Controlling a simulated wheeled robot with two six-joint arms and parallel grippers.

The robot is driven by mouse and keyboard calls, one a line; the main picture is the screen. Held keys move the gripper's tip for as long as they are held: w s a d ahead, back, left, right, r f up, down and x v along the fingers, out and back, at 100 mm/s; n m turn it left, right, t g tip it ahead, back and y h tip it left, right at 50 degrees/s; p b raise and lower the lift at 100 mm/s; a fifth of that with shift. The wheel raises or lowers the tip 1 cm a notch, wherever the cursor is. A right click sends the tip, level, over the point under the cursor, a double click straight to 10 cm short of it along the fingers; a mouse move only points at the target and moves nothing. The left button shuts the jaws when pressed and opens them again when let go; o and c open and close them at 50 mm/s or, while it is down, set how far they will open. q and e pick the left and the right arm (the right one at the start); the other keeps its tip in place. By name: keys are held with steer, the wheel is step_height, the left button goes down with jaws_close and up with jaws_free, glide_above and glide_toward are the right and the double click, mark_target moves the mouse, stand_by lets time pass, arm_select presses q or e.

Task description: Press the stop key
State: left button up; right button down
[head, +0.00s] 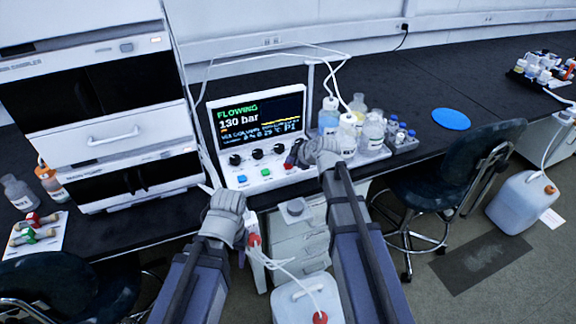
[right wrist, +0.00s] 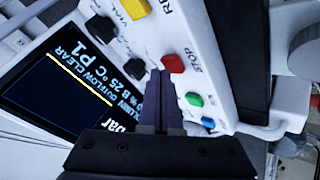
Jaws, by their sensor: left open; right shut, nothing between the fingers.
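The control box (head: 262,140) stands on the dark bench, its screen reading "FLOWING" and "130 bar". The red stop key (right wrist: 173,63), with "STOP" printed beside it, is on its sloped front panel. My right gripper (right wrist: 161,74) is shut and empty, its fingertips right at the edge of the red key; I cannot tell whether they touch it. In the head view the right gripper (head: 293,159) covers most of the key. My left gripper (head: 221,192) is open and empty, in front of the box at its lower left.
A green key (head: 266,172) and a blue key (head: 242,179) lie beside the stop key, with black knobs (head: 257,154) above. A yellow key (right wrist: 135,9) shows in the wrist view. Bottles (head: 372,131) stand on a tray to the right. A tall instrument stack (head: 110,120) is at left.

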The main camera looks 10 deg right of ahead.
mark_target(291, 167)
steer(key=shift+f+b, duration=0.45)
steer(key=shift+f, duration=0.1)
steer(key=shift+r, duration=0.1)
stand_by(0.5)
steer(key=shift+r+p, duration=0.9)
steer(key=shift+p, duration=0.1)
step_height(291, 167, up, 5)
steer(key=p, duration=0.5)
steer(key=shift+s+f, duration=0.1)
stand_by(0.5)
